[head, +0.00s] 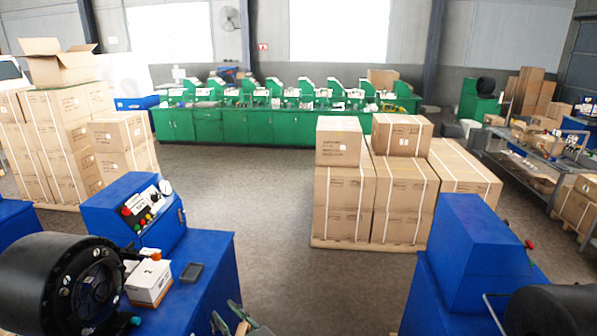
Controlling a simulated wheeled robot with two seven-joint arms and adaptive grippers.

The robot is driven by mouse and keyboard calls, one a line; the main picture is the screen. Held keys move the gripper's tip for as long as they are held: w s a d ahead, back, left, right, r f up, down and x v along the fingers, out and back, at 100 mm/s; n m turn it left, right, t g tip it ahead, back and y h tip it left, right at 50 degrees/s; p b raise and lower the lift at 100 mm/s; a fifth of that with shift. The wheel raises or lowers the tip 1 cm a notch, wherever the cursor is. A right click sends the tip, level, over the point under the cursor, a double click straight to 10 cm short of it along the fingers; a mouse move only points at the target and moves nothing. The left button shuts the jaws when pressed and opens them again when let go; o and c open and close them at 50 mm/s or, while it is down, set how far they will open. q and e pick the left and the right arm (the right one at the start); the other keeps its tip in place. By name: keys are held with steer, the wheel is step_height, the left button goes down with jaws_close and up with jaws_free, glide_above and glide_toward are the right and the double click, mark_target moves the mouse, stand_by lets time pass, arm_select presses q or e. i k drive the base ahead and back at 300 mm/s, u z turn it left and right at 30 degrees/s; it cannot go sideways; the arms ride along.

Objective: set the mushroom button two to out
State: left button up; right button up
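A blue crimper machine (140,222) stands at the left. Its tilted light panel (141,206) carries a red mushroom-shaped button (126,211), smaller red and green buttons and a round gauge (166,187). A second blue machine (478,255) at the right has a red button (529,244) on its side, its panel turned away. I cannot read which button is number two, or tell whether either is in or out. My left gripper (226,311) shows at the bottom edge, its fingers apart and seemingly empty, well below and right of the left panel. My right gripper is not in view.
A black crimper head (62,283), a white-orange box (149,282) and a dark handheld device (191,272) are near the left machine. Stacked cartons (345,197) stand on a pallet at centre right. Green benches (235,127) line the back. Open floor (245,190) lies between.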

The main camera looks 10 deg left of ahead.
mark_target(126, 211)
steer(key=u, duration=0.35)
steer(key=i, duration=1.95)
steer(key=u, duration=0.8)
steer(key=i, duration=0.95)
steer(key=u, duration=0.3)
